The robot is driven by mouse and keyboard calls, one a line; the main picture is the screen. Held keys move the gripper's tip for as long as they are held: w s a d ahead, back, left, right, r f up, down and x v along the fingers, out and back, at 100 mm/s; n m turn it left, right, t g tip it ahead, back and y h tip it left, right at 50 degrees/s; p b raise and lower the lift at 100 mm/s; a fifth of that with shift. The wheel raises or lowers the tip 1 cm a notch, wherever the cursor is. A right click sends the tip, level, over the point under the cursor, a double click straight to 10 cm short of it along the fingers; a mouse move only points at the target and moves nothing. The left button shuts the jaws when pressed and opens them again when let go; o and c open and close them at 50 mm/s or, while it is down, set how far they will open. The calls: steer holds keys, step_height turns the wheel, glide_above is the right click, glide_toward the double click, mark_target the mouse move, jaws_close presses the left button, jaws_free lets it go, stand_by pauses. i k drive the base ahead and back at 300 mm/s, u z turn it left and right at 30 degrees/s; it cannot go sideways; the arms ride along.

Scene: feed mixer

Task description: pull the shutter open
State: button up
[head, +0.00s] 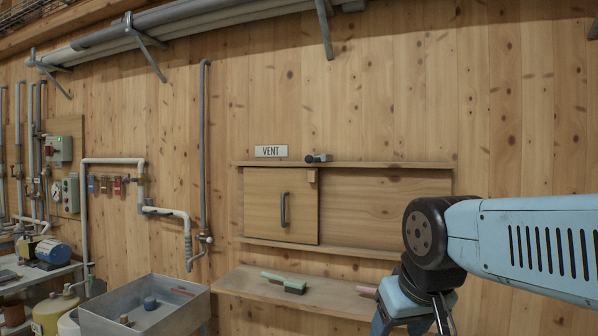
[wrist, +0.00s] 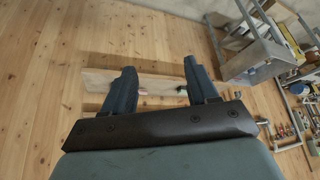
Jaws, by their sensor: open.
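In the head view my arm is at the right, away from the handle; my fingertips cannot be made out there.
A small dark fitting (head: 318,158) sits on the upper rail. Below is a wooden shelf (head: 235,281) with brushes (head: 284,282); it also shows beyond my fingers (wrist: 100,80). A grey metal basin (head: 112,288) stands at the lower left. Pipes run beside the shutter's left.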

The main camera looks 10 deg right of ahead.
mark_target(282, 204)
steer(key=u, duration=0.1)
steer(key=i, duration=1.2)
steer(key=u, duration=0.1)
